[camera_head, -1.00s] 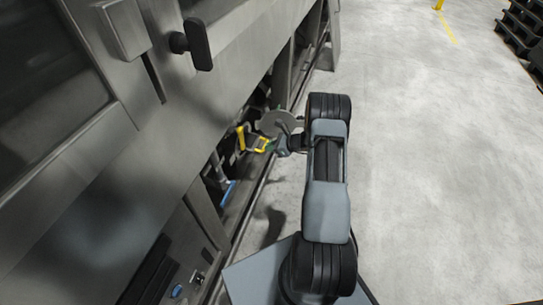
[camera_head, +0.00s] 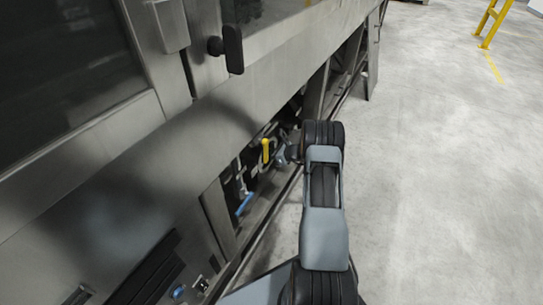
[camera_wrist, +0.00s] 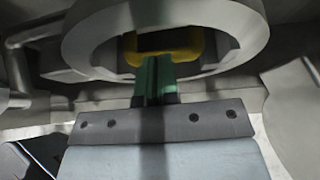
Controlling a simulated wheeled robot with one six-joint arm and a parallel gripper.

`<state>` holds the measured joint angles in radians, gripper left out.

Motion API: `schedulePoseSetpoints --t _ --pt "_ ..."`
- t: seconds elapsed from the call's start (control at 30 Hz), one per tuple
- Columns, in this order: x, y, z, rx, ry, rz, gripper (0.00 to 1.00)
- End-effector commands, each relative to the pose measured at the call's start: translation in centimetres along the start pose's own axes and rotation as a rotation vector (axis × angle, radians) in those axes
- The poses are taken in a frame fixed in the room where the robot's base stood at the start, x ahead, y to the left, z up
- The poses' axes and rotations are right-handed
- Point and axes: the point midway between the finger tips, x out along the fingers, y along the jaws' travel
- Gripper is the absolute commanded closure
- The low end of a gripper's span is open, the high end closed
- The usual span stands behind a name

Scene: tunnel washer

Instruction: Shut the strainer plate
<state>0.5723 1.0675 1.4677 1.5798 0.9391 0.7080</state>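In the wrist view a pale grey round plate (camera_wrist: 90,35), which looks like the strainer plate, fills the top and is cut off by the frame. A yellow handle (camera_wrist: 187,55) shows at its central opening. My gripper (camera_wrist: 155,72) has its green fingers close together, with no clear gap, their tips at the yellow handle. I cannot tell whether they touch or hold it. In the head view my gripper (camera_head: 281,157) reaches low into the machine's side, and my arm hides most of the plate.
The steel washer body (camera_head: 150,150) runs along the left, with a black knob (camera_head: 232,48) on its upper panel. A yellow lever (camera_head: 266,150) and a blue-handled valve (camera_head: 243,205) sit in the low opening. Free concrete floor (camera_head: 430,180) lies right.

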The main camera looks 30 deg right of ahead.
Motion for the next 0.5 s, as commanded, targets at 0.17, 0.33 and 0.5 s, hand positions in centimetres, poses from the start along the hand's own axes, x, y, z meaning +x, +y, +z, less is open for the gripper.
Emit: schedulePoseSetpoints --t 0.17,0.33,0.5 --pt "0.3 0.3 0.4 -0.005 -0.005 0.009 1.00" --pt "-1.0 0.1 0.2 -0.005 -0.005 0.009 1.00" --pt "-3.8 -0.2 0.1 -0.006 -0.003 0.009 1.00"
